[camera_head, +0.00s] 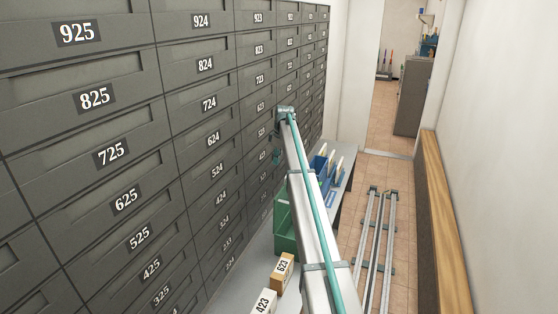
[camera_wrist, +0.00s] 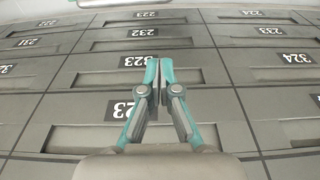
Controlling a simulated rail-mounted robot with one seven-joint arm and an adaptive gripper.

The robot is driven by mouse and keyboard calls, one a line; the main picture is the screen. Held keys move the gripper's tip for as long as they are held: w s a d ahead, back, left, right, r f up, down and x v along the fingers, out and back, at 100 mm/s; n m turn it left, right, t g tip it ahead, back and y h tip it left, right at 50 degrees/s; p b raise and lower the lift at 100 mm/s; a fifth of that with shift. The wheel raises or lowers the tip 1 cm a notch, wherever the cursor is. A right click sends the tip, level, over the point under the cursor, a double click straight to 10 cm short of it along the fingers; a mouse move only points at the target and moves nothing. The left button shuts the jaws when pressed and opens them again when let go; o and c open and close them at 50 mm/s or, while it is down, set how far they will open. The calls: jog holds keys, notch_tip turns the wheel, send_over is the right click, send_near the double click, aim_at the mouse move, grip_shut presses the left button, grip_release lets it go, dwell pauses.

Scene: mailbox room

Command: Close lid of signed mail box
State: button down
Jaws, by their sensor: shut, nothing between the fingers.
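A wall of dark grey numbered mail boxes (camera_head: 120,140) fills the left of the head view. The lids that I can see there look flat against their fronts, with none clearly standing open. In the wrist view, my gripper (camera_wrist: 159,62) is shut and empty, with its teal fingertips together. The tips overlap the edge of the 323 label (camera_wrist: 133,62). A label ending in 23 (camera_wrist: 122,108) is partly hidden by the left finger. I cannot tell whether the tips touch a lid. In the head view, my arm covers part of the boxes behind it.
A grey table (camera_head: 258,246) runs along the foot of the boxes. It bears a box marked 623 (camera_head: 283,267), one marked 423 (camera_head: 264,302), a green bin (camera_head: 285,230) and a blue holder (camera_head: 318,165). A wooden-topped ledge (camera_head: 445,215) lines the right wall.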

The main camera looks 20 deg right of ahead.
notch_tip(320, 180, down, 7)
jog(key=s+d+p, duration=0.1)
jog(key=d+p, duration=0.1)
jog(key=p, duration=0.1)
jog(key=shift+s, duration=0.4)
